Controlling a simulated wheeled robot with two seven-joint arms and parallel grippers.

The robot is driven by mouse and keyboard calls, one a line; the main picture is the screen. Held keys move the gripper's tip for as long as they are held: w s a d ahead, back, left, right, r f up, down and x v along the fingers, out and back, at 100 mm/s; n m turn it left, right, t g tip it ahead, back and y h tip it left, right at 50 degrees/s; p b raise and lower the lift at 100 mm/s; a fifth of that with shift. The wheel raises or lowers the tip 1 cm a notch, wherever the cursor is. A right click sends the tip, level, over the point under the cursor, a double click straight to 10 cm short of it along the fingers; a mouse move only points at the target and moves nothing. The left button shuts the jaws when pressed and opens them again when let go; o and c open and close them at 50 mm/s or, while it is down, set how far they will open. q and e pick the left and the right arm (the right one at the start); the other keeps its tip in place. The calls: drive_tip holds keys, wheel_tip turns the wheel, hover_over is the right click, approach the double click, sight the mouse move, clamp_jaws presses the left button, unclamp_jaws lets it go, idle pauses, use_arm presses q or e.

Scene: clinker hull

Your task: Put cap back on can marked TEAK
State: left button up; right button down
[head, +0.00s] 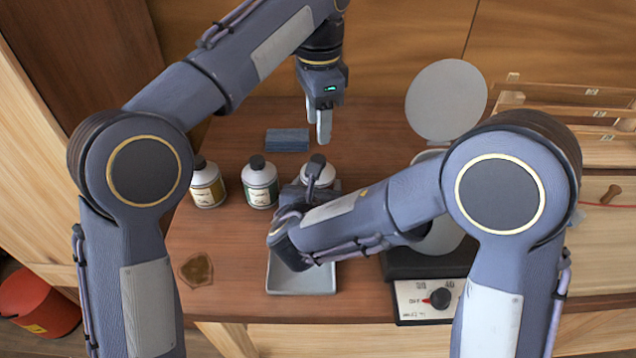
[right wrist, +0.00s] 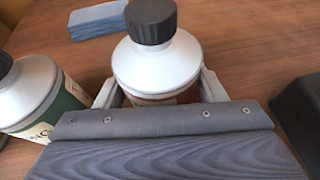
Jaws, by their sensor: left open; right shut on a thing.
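Three white cans with dark caps stand in a row on the bench: a left can (head: 207,187), a green-labelled middle can (head: 260,184) and a right can (head: 317,174). My right gripper (right wrist: 158,90) is shut around the body of the right can, which also shows in the right wrist view (right wrist: 157,65). Its black cap (right wrist: 150,20) sits on top; I cannot tell whether it is tight. Its brownish label is mostly hidden, and I can read no TEAK marking on any can. My left gripper (head: 321,128) is open and empty above and behind the right can.
A blue block (head: 287,139) lies behind the cans. A shallow grey tray (head: 300,283) is in front, partly under my right arm. A dark device with a knob (head: 440,297) and a round grey disc (head: 446,100) stand at right. A brown patch (head: 196,269) lies front left.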

sight(318, 158)
use_arm(q)
drive_tip(key=n, duration=2.3)
drive_tip(key=shift+n, duration=0.3)
drive_tip(key=shift+f, duration=3.95)
drive_tip(key=shift+c, duration=0.5)
